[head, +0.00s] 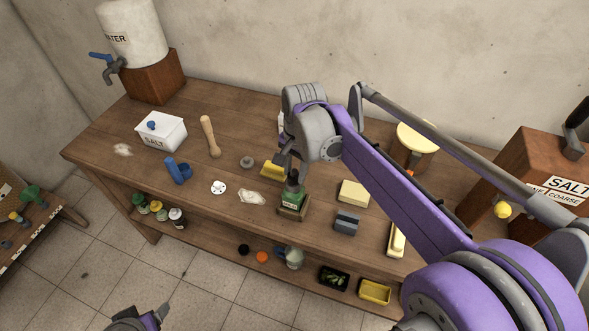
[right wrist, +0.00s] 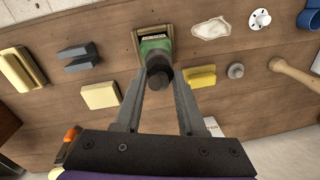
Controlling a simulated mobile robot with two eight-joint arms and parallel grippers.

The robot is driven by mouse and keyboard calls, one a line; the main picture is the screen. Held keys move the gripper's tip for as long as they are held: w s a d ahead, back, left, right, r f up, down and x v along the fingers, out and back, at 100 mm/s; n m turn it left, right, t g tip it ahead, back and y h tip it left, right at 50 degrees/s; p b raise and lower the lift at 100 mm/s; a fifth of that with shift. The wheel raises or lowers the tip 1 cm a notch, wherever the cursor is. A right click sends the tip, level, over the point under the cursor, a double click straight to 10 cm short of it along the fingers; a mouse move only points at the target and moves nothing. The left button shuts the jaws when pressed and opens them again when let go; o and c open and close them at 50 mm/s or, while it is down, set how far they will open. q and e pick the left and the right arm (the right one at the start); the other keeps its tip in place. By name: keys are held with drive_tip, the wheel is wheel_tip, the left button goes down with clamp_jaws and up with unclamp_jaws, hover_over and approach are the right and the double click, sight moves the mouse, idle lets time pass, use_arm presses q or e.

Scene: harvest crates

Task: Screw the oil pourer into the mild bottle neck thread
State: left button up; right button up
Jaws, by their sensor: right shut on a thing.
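The mild bottle (head: 291,197) is green with a label and stands upright in a square wooden holder (head: 293,213) near the table's front edge. In the right wrist view the green bottle (right wrist: 155,45) shows just beyond my fingertips. My right gripper (head: 289,170) is over the bottle, and in its wrist view (right wrist: 160,80) it is shut on a dark round piece (right wrist: 160,73), seemingly the oil pourer. The piece is in line with the bottle neck and overlaps it. The thread is hidden, so I cannot tell how they meet. My left gripper (head: 150,318) is partly in view at the bottom, away from the table.
Close around the bottle are a yellow block (head: 272,170), a white patch (head: 252,196), a cream block (head: 353,193) and a grey-blue block (head: 346,221). A salt box (head: 160,131) and a wooden pestle (head: 210,136) are further left. A lower shelf holds jars and trays.

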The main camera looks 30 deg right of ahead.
drive_tip(key=m, duration=0.7)
drive_tip(key=shift+s+h, duration=0.15)
drive_tip(key=shift+h, duration=0.15)
drive_tip(key=o, duration=0.8)
drive_tip(key=n, duration=0.5)
drive_tip(key=shift+n, duration=0.3)
drive_tip(key=n, duration=0.4)
drive_tip(key=n+y, duration=0.1)
drive_tip(key=n, duration=0.1)
drive_tip(key=shift+w, duration=0.25)
